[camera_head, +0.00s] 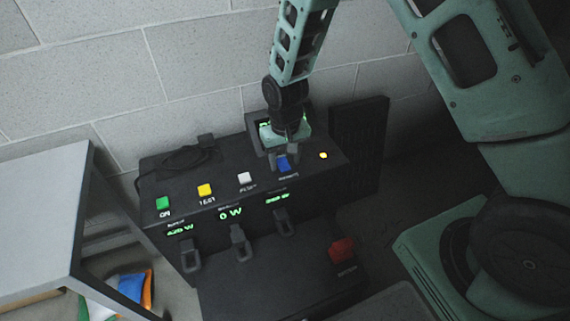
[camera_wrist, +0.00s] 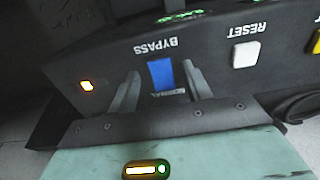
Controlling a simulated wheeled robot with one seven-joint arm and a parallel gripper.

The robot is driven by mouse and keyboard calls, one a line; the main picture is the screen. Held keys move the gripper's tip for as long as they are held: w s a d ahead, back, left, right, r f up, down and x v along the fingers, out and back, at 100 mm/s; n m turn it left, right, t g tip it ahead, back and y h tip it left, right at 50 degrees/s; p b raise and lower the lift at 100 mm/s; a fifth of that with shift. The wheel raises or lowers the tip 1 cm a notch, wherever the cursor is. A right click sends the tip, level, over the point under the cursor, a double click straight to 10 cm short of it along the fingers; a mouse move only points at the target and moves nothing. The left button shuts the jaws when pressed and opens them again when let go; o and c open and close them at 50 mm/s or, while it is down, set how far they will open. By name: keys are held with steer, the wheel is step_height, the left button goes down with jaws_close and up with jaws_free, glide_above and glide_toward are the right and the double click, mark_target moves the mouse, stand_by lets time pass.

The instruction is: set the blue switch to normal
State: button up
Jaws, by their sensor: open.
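The blue switch (camera_head: 284,163) is on the top of the black console, near its right end. In the wrist view the blue switch (camera_wrist: 161,74) has the label BYPASS on its far side and a partly hidden label, apparently NORMAL, on its near side. I cannot tell which way it is tipped. My gripper (camera_head: 286,150) points down just behind the switch. In the wrist view my gripper (camera_wrist: 160,70) is open, with one finger on either side of the switch; contact is not clear.
A lit yellow lamp (camera_head: 323,155) is right of the switch. White RESET (camera_head: 245,178), yellow (camera_head: 205,190) and green (camera_head: 163,203) buttons stand to the left. Levers hang on the front, with a red block (camera_head: 342,249) below. A grey wall is close behind.

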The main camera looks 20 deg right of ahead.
steer(key=shift+f, duration=0.55)
steer(key=c, duration=1)
steer(key=p, duration=0.1)
steer(key=g+p, duration=0.1)
steer(key=p, duration=0.1)
steer(key=shift+w+r, duration=0.2)
steer(key=shift+r, duration=0.2)
steer(key=shift+w+g+p, duration=0.2)
steer(key=shift+g+p, duration=0.5)
steer(key=shift+p, duration=0.5)
steer(key=shift+w+f+g+p, duration=0.1)
steer(key=shift+f+g+p, duration=0.1)
steer(key=shift+g+p, duration=0.25)
steer(key=shift+o, duration=0.2)
steer(key=shift+c, duration=0.2)
steer(key=o, duration=1)
